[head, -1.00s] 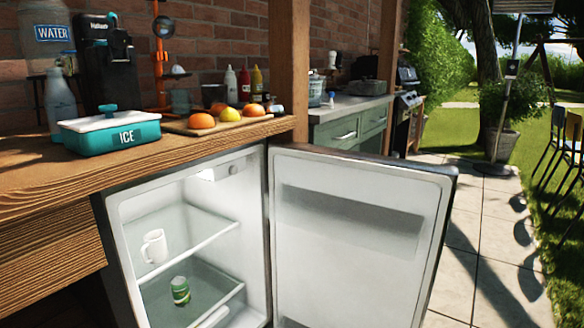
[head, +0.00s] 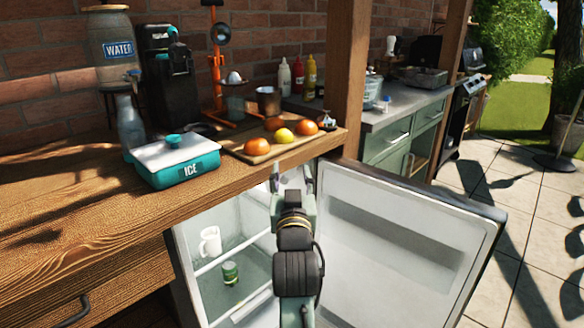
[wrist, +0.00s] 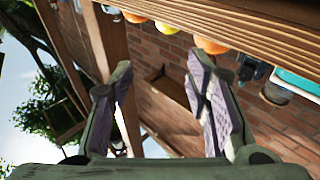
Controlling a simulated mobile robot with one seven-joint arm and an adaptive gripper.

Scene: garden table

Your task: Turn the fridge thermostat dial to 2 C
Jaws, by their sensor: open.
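The fridge (head: 183,275) stands open under the counter, with its white door (head: 400,245) swung out to the right. The thermostat dial cannot be made out now; my gripper and arm cover the upper right of the fridge's inside, where a small control box showed earlier. My gripper (head: 292,175) is in front of the fridge opening near the counter's front edge in the head view. In the wrist view my gripper (wrist: 160,90) has its two fingers wide apart with nothing between them. The wrist view shows neither fridge nor dial.
A white mug (head: 210,241) and a green can (head: 230,272) stand on the fridge shelves. On the wooden counter (head: 60,210) are a teal ICE box (head: 177,163) and a board (head: 240,150) with fruit. A wooden post (head: 346,80) rises behind the door.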

